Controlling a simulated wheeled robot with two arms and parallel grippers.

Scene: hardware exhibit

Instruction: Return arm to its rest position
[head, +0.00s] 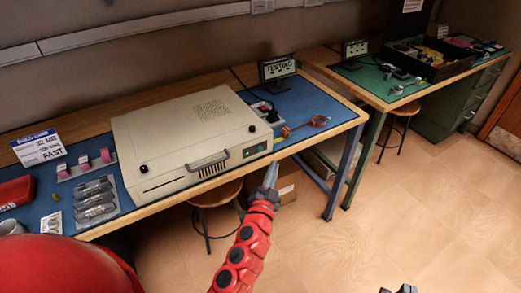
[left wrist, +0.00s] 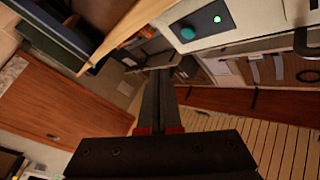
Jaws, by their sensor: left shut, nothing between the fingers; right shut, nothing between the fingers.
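My left gripper (head: 270,176) is at the end of my red arm, in front of the bench edge in the head view. It points up and away, below the front right corner of the beige computer case (head: 190,135), and appears apart from it. In the left wrist view its dark fingers (left wrist: 158,100) are together with nothing between them. A small grey part of my right gripper (head: 405,289) shows at the bottom edge of the head view. It is shut and empty; most of it and its arm are out of frame.
The blue-matted bench (head: 318,108) holds the case, a testing display (head: 278,69), a sign (head: 38,145) and small parts. A stool (head: 217,193) and a cardboard box (head: 287,184) stand beneath. A green-matted bench (head: 373,83) stands back right. Floor (head: 400,205) at right is clear.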

